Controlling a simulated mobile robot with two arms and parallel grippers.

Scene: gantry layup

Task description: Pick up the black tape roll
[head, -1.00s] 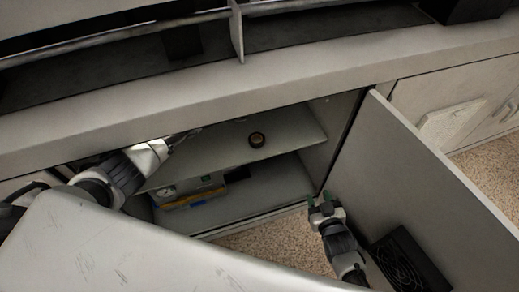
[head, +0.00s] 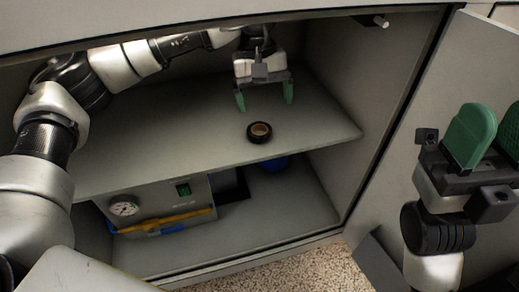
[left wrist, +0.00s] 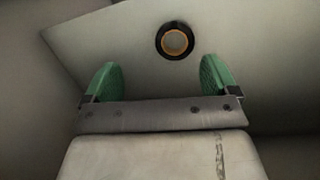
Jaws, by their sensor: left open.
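The black tape roll (head: 259,139) lies flat on the upper shelf (head: 150,140) of the open cabinet, close to the shelf's front edge. Its core is brown. My left gripper (head: 264,100) is inside the cabinet, behind the roll and above the shelf. Its green fingers are apart with nothing between them. In the left wrist view, the roll (left wrist: 160,42) shows beyond the fingertips, between and ahead of them, not touching. My right gripper (head: 494,135) is at the right, outside the cabinet by the door, its green fingers apart and empty.
On the lower shelf stand a grey box with a gauge (head: 125,206), a yellow object (head: 170,222) and a blue object (head: 275,164). The open door (head: 430,90) stands at the right. The upper shelf around the roll is clear.

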